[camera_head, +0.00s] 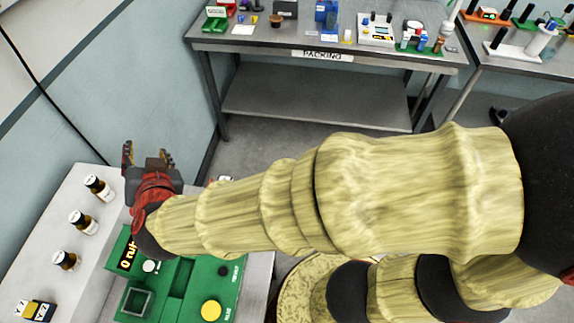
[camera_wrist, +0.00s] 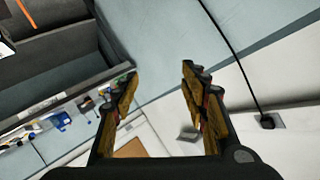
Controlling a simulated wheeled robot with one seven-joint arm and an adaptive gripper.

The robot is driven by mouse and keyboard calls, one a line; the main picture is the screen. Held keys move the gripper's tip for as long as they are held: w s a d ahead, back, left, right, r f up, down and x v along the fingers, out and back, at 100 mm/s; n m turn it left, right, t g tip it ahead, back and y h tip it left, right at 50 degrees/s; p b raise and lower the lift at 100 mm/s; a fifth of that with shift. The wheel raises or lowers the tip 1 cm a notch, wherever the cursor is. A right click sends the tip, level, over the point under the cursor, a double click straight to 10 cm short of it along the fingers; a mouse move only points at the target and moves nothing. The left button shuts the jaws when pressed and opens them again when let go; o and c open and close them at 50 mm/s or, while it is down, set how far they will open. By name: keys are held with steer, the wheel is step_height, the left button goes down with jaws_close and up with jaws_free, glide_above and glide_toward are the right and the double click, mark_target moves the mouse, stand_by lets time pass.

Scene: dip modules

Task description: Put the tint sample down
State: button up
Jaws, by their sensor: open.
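My gripper (camera_head: 148,154) is above the far end of the white bench at left, its fingers pointing toward the wall. In the wrist view its two fingers (camera_wrist: 160,82) stand wide apart with nothing held between them. A small pale grey piece (camera_wrist: 188,132) shows near the right finger in the wrist view; I cannot tell whether it is the tint sample. No tint sample can be made out for certain in the head view, where my arm covers part of the bench.
A green module (camera_head: 185,283) with a lit display and a yellow button (camera_head: 211,310) sits on the white bench (camera_head: 85,248). A grey packing table (camera_head: 235,45) with many items stands farther back.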

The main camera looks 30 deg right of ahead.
steer(key=s+d+r+n+g+y, duration=0.2)
steer(key=d+r+n+y, duration=0.25)
steer(key=r, duration=0.25)
steer(key=s+d+f+g+h, duration=0.2)
steer(key=s+d+f, duration=0.1)
steer(key=s+d, duration=0.5)
steer(key=s+d+f+n+g+h, duration=0.1)
steer(key=s+d+f+g+h, duration=0.2)
steer(key=s+d, duration=0.4)
steer(key=d+f, duration=0.1)
steer(key=d, duration=0.4)
steer(key=shift+s+d+g, duration=0.3)
steer(key=shift+s+d, duration=0.1)
